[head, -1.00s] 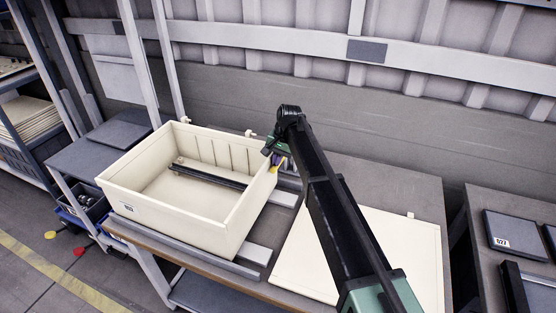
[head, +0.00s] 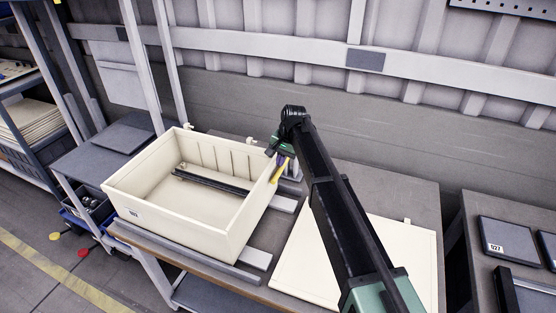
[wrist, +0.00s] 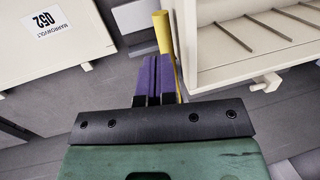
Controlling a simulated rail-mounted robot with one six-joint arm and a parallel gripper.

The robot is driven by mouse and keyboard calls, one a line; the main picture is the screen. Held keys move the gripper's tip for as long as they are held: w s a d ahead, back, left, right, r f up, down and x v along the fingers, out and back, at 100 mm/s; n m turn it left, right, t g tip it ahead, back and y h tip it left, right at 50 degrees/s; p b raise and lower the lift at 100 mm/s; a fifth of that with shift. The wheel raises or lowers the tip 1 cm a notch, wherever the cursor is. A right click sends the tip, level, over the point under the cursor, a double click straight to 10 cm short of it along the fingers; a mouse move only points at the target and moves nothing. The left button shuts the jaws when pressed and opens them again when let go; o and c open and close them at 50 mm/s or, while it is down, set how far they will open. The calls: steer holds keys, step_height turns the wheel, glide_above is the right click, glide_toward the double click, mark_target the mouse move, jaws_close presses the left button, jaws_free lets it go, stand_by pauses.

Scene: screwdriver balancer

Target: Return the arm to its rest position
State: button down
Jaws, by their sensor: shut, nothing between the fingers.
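My arm reaches from the lower right of the head view up to the work table, with its wrist beside the right wall of the cream crate (head: 245,222). My gripper (head: 280,161) hangs there, pointing down. In the wrist view its two purple fingers (wrist: 153,76) are together with nothing between them. A yellow rod-like piece (wrist: 165,40) shows just beyond the fingers; it also shows below the gripper in the head view (head: 278,172). I cannot tell whether they touch.
A long dark bar (head: 212,181) lies inside the crate. A flat cream panel (head: 315,275), labelled in the wrist view, lies on the table (head: 400,190) under my arm. Dark trays (head: 505,236) lie on a surface at the right. Air above the table is free.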

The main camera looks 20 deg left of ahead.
steer(key=p+v, duration=0.5)
steer(key=v, duration=0.2)
steer(key=shift+s+r, duration=0.3)
steer(key=shift+r, duration=0.15)
steer(key=s+d+f+b, duration=0.2)
steer(key=s+d, duration=0.7)
steer(key=d, duration=0.5)
steer(key=s+d+f+h+b, duration=0.1)
steer(key=s+d+f+b, duration=0.1)
steer(key=s+d, duration=0.7)
steer(key=s+d+f+t+h+b, duration=0.1)
steer(key=s+d, duration=0.7)
steer(key=d, duration=1.1)
step_height(320, 180, down, 2)
steer(key=shift+s+d+f+b, duration=0.1)
steer(key=shift+s+d+b, duration=0.25)
steer(key=shift+b, duration=0.3)
